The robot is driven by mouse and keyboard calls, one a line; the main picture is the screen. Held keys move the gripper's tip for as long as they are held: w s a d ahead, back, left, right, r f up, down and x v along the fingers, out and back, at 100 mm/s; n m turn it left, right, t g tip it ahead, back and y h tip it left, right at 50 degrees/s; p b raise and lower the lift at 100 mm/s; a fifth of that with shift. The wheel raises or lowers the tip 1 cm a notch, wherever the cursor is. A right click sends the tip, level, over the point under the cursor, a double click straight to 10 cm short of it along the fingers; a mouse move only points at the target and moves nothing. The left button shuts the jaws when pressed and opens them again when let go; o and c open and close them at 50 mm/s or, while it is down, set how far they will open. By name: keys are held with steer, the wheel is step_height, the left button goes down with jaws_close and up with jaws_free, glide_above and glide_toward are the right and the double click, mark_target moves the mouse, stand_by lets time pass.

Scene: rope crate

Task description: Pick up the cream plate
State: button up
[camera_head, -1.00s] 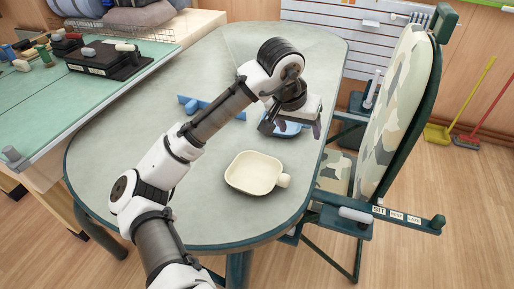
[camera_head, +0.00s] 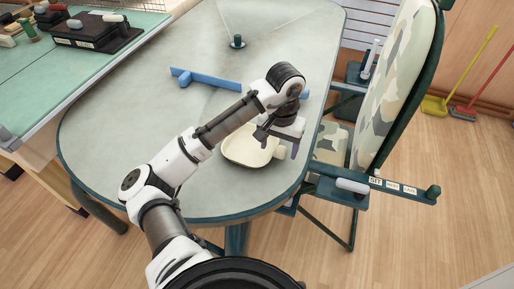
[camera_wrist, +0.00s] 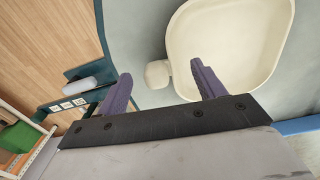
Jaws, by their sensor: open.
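The cream plate (camera_head: 246,150) is a shallow rounded-square dish with a short handle, lying near the right front edge of the grey-green table. It also shows in the wrist view (camera_wrist: 228,45), with its handle (camera_wrist: 158,73) at the left. My gripper (camera_head: 279,148) is above the plate's handle side, partly covering the plate in the head view. In the wrist view my gripper (camera_wrist: 162,85) has its two purple fingers apart, with the handle appearing between their tips. I cannot tell the exact height gap. Nothing is held.
A blue T-shaped bar (camera_head: 210,80) lies behind the plate, passing behind my arm. A dark green knob (camera_head: 237,42) stands farther back. A camouflage-patterned chair (camera_head: 400,90) with a dark green armrest is close to the table's right edge.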

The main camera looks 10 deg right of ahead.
steer(key=shift+w+f, duration=0.1)
steer(key=shift+f, duration=1.55)
steer(key=shift+c, duration=0.2)
steer(key=c, duration=1.2)
steer(key=shift+c, duration=0.2)
